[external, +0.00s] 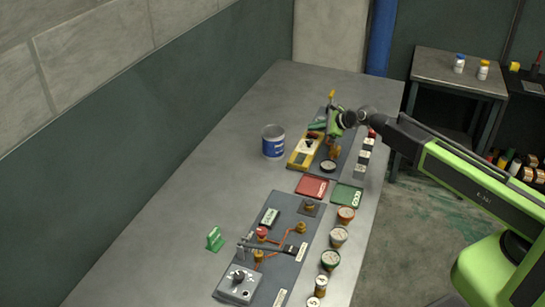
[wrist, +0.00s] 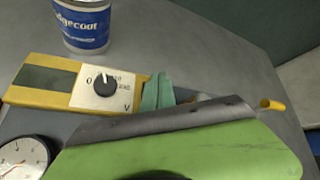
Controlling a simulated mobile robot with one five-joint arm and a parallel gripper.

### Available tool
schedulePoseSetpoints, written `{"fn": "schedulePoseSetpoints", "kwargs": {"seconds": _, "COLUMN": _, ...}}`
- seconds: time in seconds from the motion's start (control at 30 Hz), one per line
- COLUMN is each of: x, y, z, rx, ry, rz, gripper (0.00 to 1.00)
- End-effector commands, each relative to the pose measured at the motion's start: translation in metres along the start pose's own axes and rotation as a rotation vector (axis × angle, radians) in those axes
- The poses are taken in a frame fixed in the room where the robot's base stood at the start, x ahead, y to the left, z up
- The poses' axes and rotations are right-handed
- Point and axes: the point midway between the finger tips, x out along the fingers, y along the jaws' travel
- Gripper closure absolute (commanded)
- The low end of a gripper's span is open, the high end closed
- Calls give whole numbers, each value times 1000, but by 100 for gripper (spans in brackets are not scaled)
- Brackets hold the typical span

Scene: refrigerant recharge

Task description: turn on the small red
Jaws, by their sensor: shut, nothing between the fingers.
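My gripper (external: 334,124) is over the far grey panel (external: 345,150), beside the yellow meter (external: 305,150). It is shut with nothing held. In the wrist view my green and dark gripper body fills the lower part and hides much of the panel; the fingertips cannot be made out. A small red knob (external: 262,232) stands on the near panel (external: 297,212), well away from my gripper. Another small red part (external: 372,133) shows at the far panel's right edge, partly hidden by my arm. The meter's dial (wrist: 104,86) and a round gauge (wrist: 24,157) show in the wrist view.
A blue and white can (external: 273,141) stands left of the meter. Red (external: 312,187) and green (external: 347,195) pads lie between the panels. Several small tubs, one at the front (external: 320,285), line the right edge. A grey switch box (external: 238,284) sits nearest. The left table is mostly clear.

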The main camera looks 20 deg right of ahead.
Motion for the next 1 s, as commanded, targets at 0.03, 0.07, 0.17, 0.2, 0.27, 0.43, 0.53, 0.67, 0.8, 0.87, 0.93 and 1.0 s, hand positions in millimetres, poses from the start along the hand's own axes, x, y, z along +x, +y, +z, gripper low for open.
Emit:
{"fn": "schedulePoseSetpoints", "kwargs": {"seconds": 0.03, "x": 0, "y": 0, "z": 0, "rx": 0, "ry": 0, "rz": 0, "gripper": 100}}
{"fn": "schedulePoseSetpoints", "kwargs": {"seconds": 0.07, "x": 0, "y": 0, "z": 0, "rx": 0, "ry": 0, "rz": 0, "gripper": 100}}
{"fn": "schedulePoseSetpoints", "kwargs": {"seconds": 0.17, "x": 0, "y": 0, "z": 0, "rx": 0, "ry": 0, "rz": 0, "gripper": 100}}
{"fn": "schedulePoseSetpoints", "kwargs": {"seconds": 0.2, "x": 1, "y": 0, "z": 0, "rx": 0, "ry": 0, "rz": 0, "gripper": 100}}
{"fn": "schedulePoseSetpoints", "kwargs": {"seconds": 0.27, "x": 1, "y": 1, "z": -1, "rx": 0, "ry": 0, "rz": 0, "gripper": 100}}
{"fn": "schedulePoseSetpoints", "kwargs": {"seconds": 0.43, "x": 3, "y": 2, "z": -2, "rx": 0, "ry": 0, "rz": 0, "gripper": 100}}
{"fn": "schedulePoseSetpoints", "kwargs": {"seconds": 0.53, "x": 4, "y": 3, "z": -3, "rx": 0, "ry": 0, "rz": 0, "gripper": 100}}
{"fn": "schedulePoseSetpoints", "kwargs": {"seconds": 0.67, "x": 5, "y": 4, "z": -4, "rx": 0, "ry": 0, "rz": 0, "gripper": 100}}
{"fn": "schedulePoseSetpoints", "kwargs": {"seconds": 0.8, "x": 5, "y": 4, "z": -4, "rx": 0, "ry": 0, "rz": 0, "gripper": 100}}
{"fn": "schedulePoseSetpoints", "kwargs": {"seconds": 0.87, "x": 5, "y": 4, "z": -4, "rx": 0, "ry": 0, "rz": 0, "gripper": 100}}
{"fn": "schedulePoseSetpoints", "kwargs": {"seconds": 0.93, "x": 5, "y": 4, "z": -4, "rx": 0, "ry": 0, "rz": 0, "gripper": 100}}
{"fn": "schedulePoseSetpoints", "kwargs": {"seconds": 1.0, "x": 5, "y": 4, "z": -4, "rx": 0, "ry": 0, "rz": 0, "gripper": 100}}
